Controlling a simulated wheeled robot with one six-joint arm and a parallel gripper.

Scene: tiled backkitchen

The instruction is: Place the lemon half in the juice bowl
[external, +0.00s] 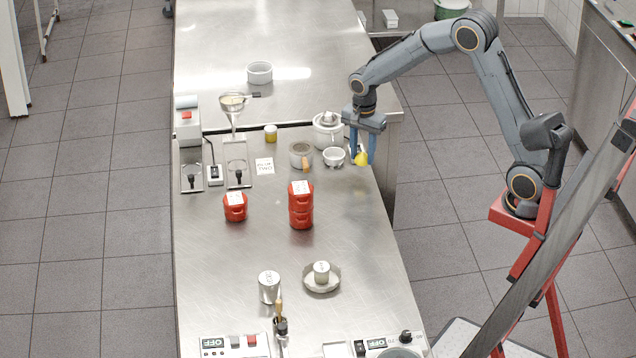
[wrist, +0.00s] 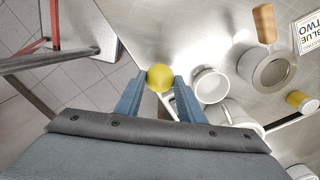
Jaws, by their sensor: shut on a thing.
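My gripper (external: 361,156) is shut on the yellow lemon half (external: 362,159), held between the fingertips near the right edge of the steel counter. The lemon half also shows in the wrist view (wrist: 160,77), between the blue fingers (wrist: 160,82). A small white bowl (external: 334,158), which looks like the juice bowl, stands just left of the lemon half. In the wrist view this bowl (wrist: 210,84) is right of the fingers and apart from the lemon half. Its inside looks empty.
A white juicer (external: 327,132) stands behind the bowl. Counter right of the red containers is clear.

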